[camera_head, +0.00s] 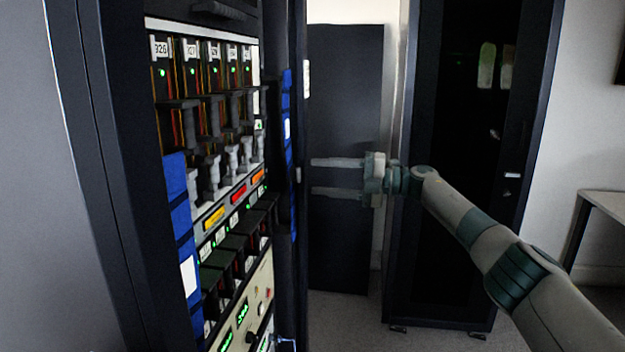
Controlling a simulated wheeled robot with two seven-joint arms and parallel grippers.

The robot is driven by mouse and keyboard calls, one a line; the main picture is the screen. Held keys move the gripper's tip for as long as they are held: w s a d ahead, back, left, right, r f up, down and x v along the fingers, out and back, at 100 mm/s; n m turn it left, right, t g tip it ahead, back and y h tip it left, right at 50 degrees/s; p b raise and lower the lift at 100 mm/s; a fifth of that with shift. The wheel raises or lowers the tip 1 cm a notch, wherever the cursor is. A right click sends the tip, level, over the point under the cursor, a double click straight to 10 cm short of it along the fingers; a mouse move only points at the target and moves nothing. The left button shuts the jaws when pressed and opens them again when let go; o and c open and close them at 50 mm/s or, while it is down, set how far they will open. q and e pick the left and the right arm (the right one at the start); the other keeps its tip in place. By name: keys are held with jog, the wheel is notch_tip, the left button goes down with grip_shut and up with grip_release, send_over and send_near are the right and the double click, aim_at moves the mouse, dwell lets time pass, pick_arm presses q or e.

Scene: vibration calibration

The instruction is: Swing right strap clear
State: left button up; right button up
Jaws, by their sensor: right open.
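The right strap (287,130) is a narrow blue vertical band with dark gaps and a white label, at the right edge of the equipment rack's front. A wider blue left strap (178,205) with a white label runs down the rack's left side. My right gripper (314,177) is open, its two pale fingers pointing left toward the right strap. Its fingertips appear just right of the rack edge, with nothing visible between them. I cannot tell the exact gap in depth. My left gripper is out of view.
The equipment rack (110,150) holds numbered modules with green lights, coloured labels and lower panels with displays. A dark panel (345,90) stands behind my right gripper. A dark glass-fronted cabinet (465,120) stands at right, and a table (605,197) at the far right.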

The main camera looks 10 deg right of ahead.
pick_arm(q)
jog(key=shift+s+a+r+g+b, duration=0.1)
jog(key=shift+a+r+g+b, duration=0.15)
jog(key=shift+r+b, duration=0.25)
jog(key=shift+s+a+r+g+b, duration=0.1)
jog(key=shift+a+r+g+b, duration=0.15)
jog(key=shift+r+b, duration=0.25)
pick_arm(e)
jog(key=v, duration=1.3)
jog(key=shift+d, duration=0.2)
jog(key=shift+s, duration=0.1)
